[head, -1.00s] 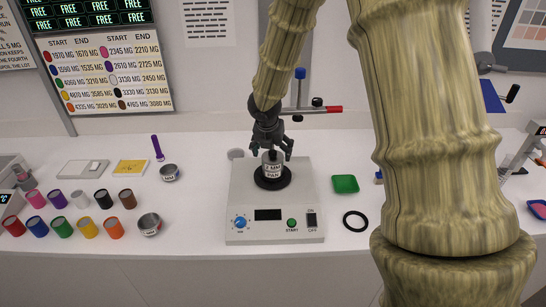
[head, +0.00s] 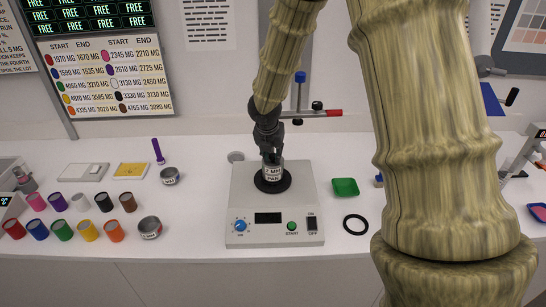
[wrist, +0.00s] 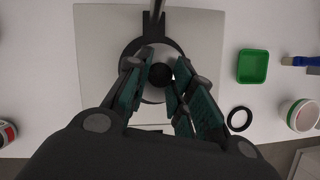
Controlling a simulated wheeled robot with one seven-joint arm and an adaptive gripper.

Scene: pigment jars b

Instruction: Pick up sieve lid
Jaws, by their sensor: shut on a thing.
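From above in the wrist view, the sieve lid shows a dark round knob (wrist: 160,74) on top of the stack. My gripper (head: 271,157) points straight down at the top of the stack. In the wrist view my gripper's (wrist: 161,80) fingers are closed in on both sides of the knob. The fingers hide much of the lid, and I cannot see any gap under it.
The shaker (head: 240,210) has a knob, display and switches in front. A green tray (head: 345,187) and black ring (head: 355,224) lie to its right. Several coloured jars (head: 88,231) and two metal sieves (head: 150,228) stand left. A clamp stand (head: 299,95) rises behind.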

